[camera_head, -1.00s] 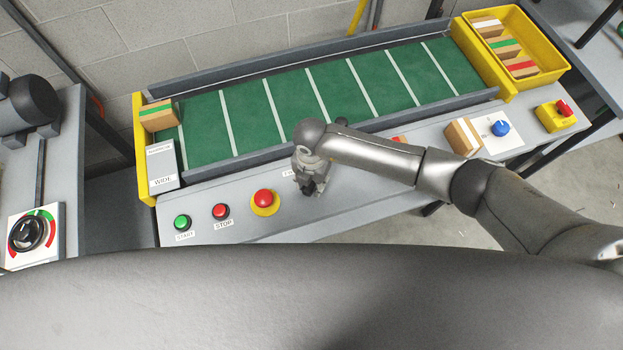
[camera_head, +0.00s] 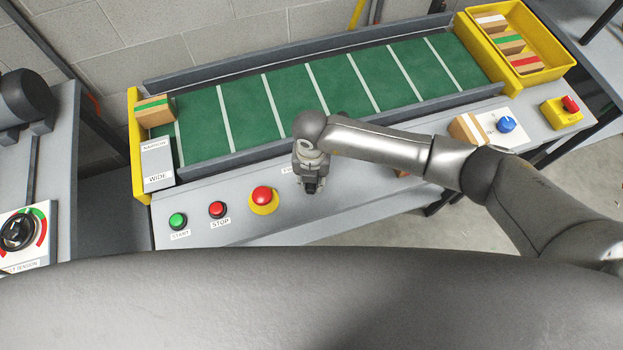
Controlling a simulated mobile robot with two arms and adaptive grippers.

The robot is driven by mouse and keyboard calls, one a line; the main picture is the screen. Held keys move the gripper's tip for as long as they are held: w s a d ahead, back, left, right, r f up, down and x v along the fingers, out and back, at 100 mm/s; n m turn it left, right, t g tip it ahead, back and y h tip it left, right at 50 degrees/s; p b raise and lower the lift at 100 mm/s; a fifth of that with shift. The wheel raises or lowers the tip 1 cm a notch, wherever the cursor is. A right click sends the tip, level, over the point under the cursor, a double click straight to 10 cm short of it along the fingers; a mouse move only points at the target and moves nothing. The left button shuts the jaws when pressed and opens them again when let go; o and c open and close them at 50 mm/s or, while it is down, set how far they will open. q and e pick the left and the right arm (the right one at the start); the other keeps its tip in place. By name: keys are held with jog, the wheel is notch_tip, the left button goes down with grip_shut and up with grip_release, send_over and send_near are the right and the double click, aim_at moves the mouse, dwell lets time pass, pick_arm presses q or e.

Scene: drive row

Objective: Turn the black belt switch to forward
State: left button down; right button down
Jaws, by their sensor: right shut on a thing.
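My right gripper (camera_head: 311,185) reaches down onto the grey control panel (camera_head: 345,212) in front of the conveyor, to the right of the red button on its yellow base. It is shut on the black belt switch, which it and the wrist hide almost entirely. I cannot tell which way the switch points. A small white label shows just left of the gripper, partly covered and unreadable. My left gripper is not in view.
Left of the gripper sit the red button (camera_head: 262,195), the red STOP button (camera_head: 217,209) and the green START button (camera_head: 177,220). The green belt (camera_head: 245,113) lies behind, with a box (camera_head: 155,117) at its left end. A blue knob (camera_head: 506,124) is far right.

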jog(key=shift+w+f+n+b, duration=0.1)
jog(key=shift+f+n+b, duration=0.1)
jog(key=shift+n+b, duration=0.7)
jog(key=n+b, duration=0.9)
jog(key=b, duration=0.2)
jog(key=shift+n, duration=0.4)
jog(key=shift+r+n+b, duration=0.2)
jog(key=shift+n+b, duration=0.9)
jog(key=shift+b, duration=0.3)
jog(key=c, duration=1.2)
grip_release()
jog(key=shift+c, duration=0.2)
jog(key=shift+r, duration=0.15)
notch_tip(320, 180, up, 12)
